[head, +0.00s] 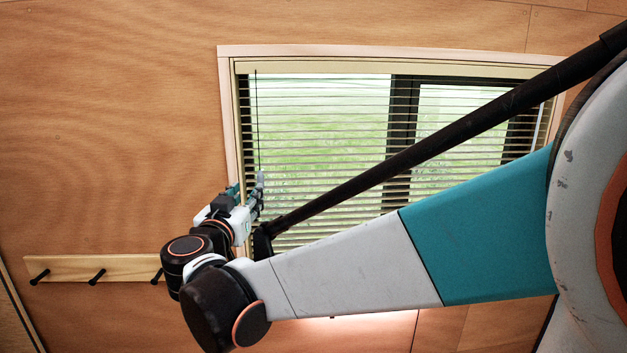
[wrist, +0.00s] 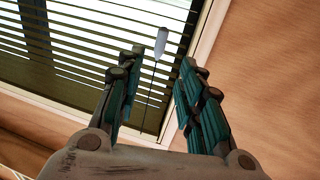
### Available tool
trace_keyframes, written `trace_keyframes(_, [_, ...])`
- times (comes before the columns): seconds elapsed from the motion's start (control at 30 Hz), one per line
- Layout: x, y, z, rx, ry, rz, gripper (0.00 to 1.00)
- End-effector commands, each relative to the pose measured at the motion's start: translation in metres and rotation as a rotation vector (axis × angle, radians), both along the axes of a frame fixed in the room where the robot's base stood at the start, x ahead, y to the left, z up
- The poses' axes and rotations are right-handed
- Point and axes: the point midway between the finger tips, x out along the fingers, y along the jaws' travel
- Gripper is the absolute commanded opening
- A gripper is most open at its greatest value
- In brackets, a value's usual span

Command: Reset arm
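My gripper (wrist: 160,85) shows in the wrist view with its two teal and dark fingers apart and nothing between them that it holds. The blind's cord with a pale pull (wrist: 161,43) hangs behind the gap between the fingers. In the head view my gripper (head: 258,190) is small, at the end of my arm, in front of the lower left part of the window. My arm's white and teal link crosses the picture from the right. The fingertips are too small there to judge.
A window with horizontal blinds (head: 320,120) fills the middle of the wooden wall (head: 110,130). A peg rail (head: 65,268) with dark pegs is on the wall at lower left. The wall at upper left is bare. The window frame (wrist: 212,25) runs close behind the gripper in the wrist view.

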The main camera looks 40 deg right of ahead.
Motion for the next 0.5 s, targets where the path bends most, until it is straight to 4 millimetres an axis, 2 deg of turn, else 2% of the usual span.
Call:
trace_keyframes(0.37, [-0.004,0.001,-0.003,0.001,0.004,0.0,0.34])
trace_keyframes(0.47, [-0.01,-0.002,-0.018,0.011,0.034,-0.004,0.34])
trace_keyframes(0.5, [-0.014,-0.004,-0.03,0.02,0.056,-0.005,0.34])
